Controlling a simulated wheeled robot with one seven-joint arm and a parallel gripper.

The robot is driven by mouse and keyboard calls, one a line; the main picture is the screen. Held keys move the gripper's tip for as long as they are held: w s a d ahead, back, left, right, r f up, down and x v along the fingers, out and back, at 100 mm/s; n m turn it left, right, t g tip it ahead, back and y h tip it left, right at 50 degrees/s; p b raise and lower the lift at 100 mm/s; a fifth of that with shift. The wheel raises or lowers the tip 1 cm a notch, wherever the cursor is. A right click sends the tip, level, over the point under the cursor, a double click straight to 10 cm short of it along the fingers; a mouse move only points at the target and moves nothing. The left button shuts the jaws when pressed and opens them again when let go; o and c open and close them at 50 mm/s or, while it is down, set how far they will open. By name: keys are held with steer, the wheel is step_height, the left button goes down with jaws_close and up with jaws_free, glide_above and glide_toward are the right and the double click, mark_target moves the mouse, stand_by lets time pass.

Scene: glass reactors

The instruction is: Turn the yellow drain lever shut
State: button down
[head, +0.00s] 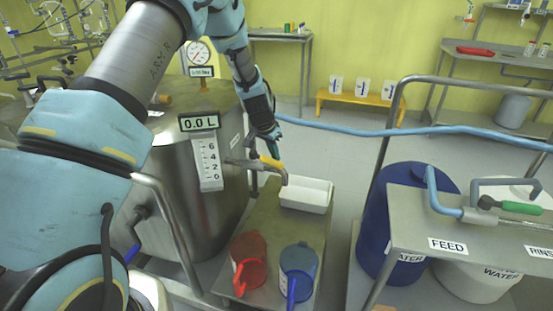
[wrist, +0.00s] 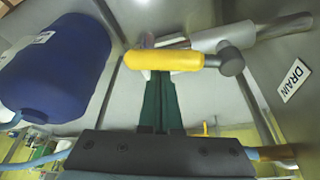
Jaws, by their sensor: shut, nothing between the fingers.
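The yellow drain lever (head: 270,161) sits on the drain pipe (head: 245,163) at the side of the steel tank. In the wrist view the lever (wrist: 165,60) runs sideways from a grey pivot (wrist: 231,62), roughly along the pipe behind it. My gripper (head: 276,138) is just above the lever. In the wrist view its green fingers (wrist: 158,76) are together, with nothing between them. Their tips are right at the lever's lower edge in that view; I cannot tell whether they touch it.
The steel tank (head: 180,205) bears a 0.0 L readout (head: 199,122). A white tray (head: 306,196) lies near the spout. Red (head: 249,262) and blue (head: 298,268) jugs stand in front. A blue drum (head: 377,235) and rail are at the right.

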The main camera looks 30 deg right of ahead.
mark_target(262, 160)
steer(key=a+m+b, duration=0.1)
steer(key=s+a+m+g+b, duration=0.1)
steer(key=m, duration=0.1)
steer(key=shift+f, duration=0.2)
steer(key=a+m, duration=0.1)
steer(key=a+m+g, duration=0.1)
steer(key=a+m, duration=0.1)
steer(key=m, duration=0.1)
steer(key=shift+s+r, duration=0.15)
steer(key=shift+s, duration=0.1)
steer(key=shift+a+m+g, duration=0.3)
steer(key=shift+m, duration=0.1)
steer(key=shift+w+a, duration=0.1)
steer(key=shift+a, duration=0.8)
